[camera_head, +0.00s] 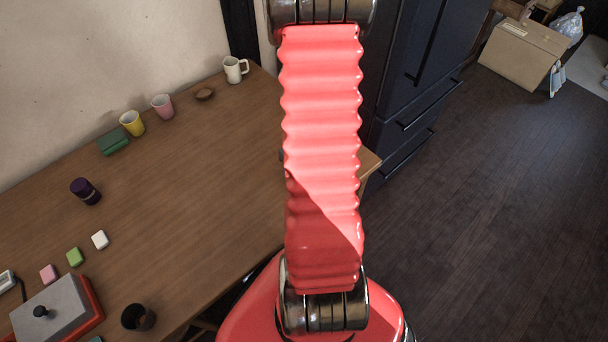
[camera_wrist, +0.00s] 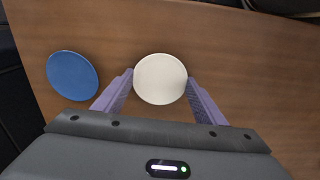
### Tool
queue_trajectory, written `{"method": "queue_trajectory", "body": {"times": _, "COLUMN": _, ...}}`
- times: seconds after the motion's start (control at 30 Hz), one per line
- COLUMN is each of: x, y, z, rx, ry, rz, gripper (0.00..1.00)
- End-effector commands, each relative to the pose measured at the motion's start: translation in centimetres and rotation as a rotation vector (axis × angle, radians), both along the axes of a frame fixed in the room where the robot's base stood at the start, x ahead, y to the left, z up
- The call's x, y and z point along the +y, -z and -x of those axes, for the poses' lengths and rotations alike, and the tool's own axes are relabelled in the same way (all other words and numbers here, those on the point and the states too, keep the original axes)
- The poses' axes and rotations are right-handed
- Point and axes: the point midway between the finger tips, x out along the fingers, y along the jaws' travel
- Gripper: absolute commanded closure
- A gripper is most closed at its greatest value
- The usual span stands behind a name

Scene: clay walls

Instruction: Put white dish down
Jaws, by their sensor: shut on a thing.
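The white dish (camera_wrist: 160,79) is round and shows in the wrist view, between the two purple fingers of my gripper (camera_wrist: 160,84). My gripper is shut on it, with one finger at its left edge and one at its right edge. The brown wooden surface lies below the dish; I cannot tell whether the dish touches it. My gripper and the dish are not visible in the head view, where my red arm covers the middle.
A blue disc (camera_wrist: 72,75) lies left of the dish. The head view shows a wooden table (camera_head: 190,190) with a white mug (camera_head: 234,70), yellow cup (camera_head: 132,123), pink cup (camera_head: 162,106) and grey-lidded box (camera_head: 52,312). A dark cabinet (camera_head: 425,75) stands behind the arm.

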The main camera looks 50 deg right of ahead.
Motion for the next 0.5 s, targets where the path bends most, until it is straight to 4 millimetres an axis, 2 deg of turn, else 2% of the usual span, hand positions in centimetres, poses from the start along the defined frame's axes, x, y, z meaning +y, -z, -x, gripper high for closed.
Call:
{"method": "queue_trajectory", "body": {"times": 0.27, "x": -0.1, "y": -1.4, "z": -0.1, "rx": -0.002, "ry": 0.000, "rz": 0.001, "gripper": 0.61}}
{"method": "queue_trajectory", "body": {"times": 0.5, "x": -0.1, "y": -4.5, "z": -0.1, "rx": -0.004, "ry": 0.000, "rz": 0.004, "gripper": 0.61}}
